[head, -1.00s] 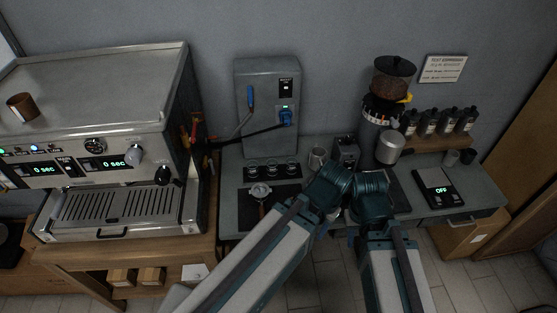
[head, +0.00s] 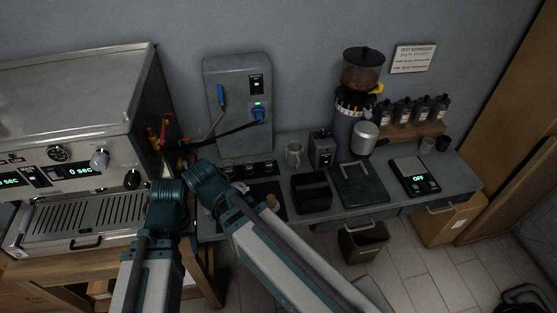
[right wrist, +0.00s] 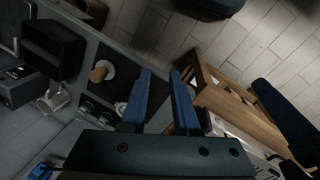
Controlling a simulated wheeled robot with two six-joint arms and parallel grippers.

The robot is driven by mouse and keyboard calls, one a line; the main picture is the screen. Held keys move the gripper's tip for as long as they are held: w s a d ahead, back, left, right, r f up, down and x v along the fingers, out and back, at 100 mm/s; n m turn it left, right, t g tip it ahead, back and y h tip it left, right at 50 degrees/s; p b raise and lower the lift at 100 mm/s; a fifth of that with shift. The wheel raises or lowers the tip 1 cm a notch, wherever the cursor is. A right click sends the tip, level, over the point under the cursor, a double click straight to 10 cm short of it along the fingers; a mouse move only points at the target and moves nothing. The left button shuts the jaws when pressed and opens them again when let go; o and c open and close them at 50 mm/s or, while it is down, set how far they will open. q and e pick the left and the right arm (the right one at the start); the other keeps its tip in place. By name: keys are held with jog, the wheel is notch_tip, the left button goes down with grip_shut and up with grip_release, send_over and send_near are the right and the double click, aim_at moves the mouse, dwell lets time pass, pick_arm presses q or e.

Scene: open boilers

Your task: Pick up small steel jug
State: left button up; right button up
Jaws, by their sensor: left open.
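A small steel jug (head: 293,153) with a side handle stands upright on the grey counter, left of a small grey box, and nothing touches it in the head view. It also shows at the left edge of the right wrist view (right wrist: 54,98). My left gripper (head: 166,197) is at the left of the head view, in front of the espresso machine and well left of the jug; its fingertips are hard to make out. My right gripper (right wrist: 168,80) has its blue fingers apart and empty, with the jug off to their left. Its jaws are hidden in the head view.
The espresso machine (head: 78,120) is at the left. A grey wall unit (head: 236,95) with levers is behind the counter. A black knock box (head: 312,193), a dark mat (head: 358,186), a grinder (head: 362,75) and a scale (head: 415,178) are right of my arms. The counter's front is clear there.

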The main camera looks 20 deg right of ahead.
jog(key=w+d+f+m+h+b, duration=0.2)
jog(key=w+d+f+m+b, duration=0.2)
jog(key=w+d+f+b, duration=0.25)
jog(key=m+h+b, duration=0.7)
jog(key=m+b, duration=0.5)
jog(key=b, duration=0.2)
send_near(294, 165)
jog(key=s+a, duration=0.2)
jog(key=s+a+r, duration=0.1)
jog(key=s+a, duration=0.2)
jog(key=s+a+r, duration=0.1)
jog(key=s+a, duration=0.1)
jog(key=shift+s+a, duration=0.15)
jog(key=shift+a, duration=0.15)
jog(key=w+d+m+b, duration=0.1)
jog(key=w+d+m+h+b, duration=0.1)
jog(key=d, duration=0.1)
jog(key=w+d+m+h+b, duration=0.1)
jog(key=b, duration=0.1)
jog(key=shift+w+d+f+m, duration=0.1)
jog(key=shift+w+d+m, duration=0.15)
jog(key=shift+d+m, duration=0.1)
jog(key=shift+w+d+m+b, duration=0.3)
jog(key=shift+d+m+b, duration=0.1)
jog(key=shift+d+m, duration=0.1)
pick_arm(q)
notch_tip(294, 165, down, 27)
pick_arm(e)
jog(key=shift+d+h, duration=0.15)
jog(key=shift+h, duration=0.15)
